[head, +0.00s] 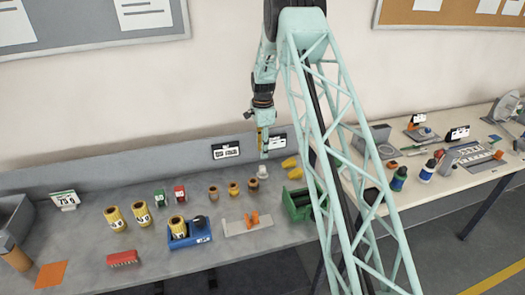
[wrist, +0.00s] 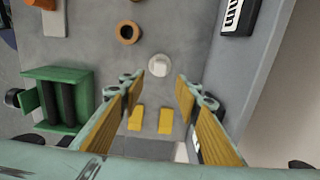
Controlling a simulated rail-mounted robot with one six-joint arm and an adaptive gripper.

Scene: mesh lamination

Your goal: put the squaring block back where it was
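My gripper (head: 264,152) points down above the back of the grey bench. In the wrist view its yellow-lined fingers (wrist: 160,82) are spread apart, with nothing visible held between them. Just beyond the fingertips is a small pale round-topped piece (wrist: 158,65), which also stands on the bench in the head view (head: 262,172). Two yellow pieces (wrist: 135,118) (wrist: 166,120) lie side by side below the gripper. I cannot tell for certain which thing is the squaring block. A light plate with an orange piece (head: 252,218) lies nearer the front.
A green bin (head: 299,213) stands right of the plate; it holds dark rolls in the wrist view (wrist: 88,98). A blue bin (head: 190,240) and yellow rolls (head: 115,219) are farther left. Cards lean by the wall (head: 226,151).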

